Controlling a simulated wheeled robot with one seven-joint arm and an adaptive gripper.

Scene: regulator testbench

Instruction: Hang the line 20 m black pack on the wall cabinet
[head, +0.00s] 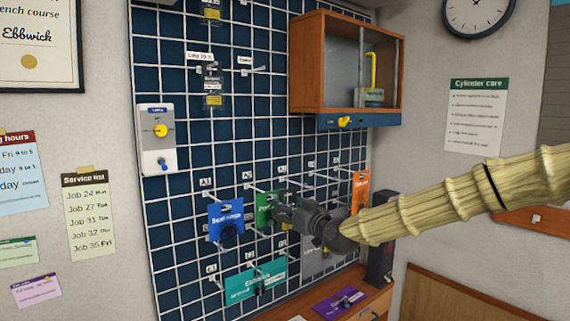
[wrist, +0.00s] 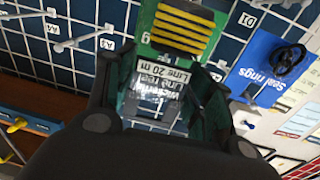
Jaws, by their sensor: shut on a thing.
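My gripper (head: 292,212) is in front of the lower part of the grid wall. In the wrist view my gripper (wrist: 160,95) is shut on a clear-looking pack (wrist: 150,108) with a white label reading "Line 20 m", upside down there. A green card with yellow and dark stripes (wrist: 180,28) shows just above the label; I cannot tell if it belongs to the pack. The pack's line colour is unclear. The wooden wall cabinet (head: 308,62) is at the upper right of the grid, with a yellow handle-like bar (head: 373,70) and a small pack (head: 370,98) at its front.
Hanging cards stand close around my gripper: blue "Seal rings" (head: 227,219), green (head: 266,208), orange (head: 360,192) and teal (head: 255,280). Bare hooks stick out of the grid. A blue strip with a yellow knob (head: 344,122) is under the cabinet. A dark upright box (head: 380,240) stands at right.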

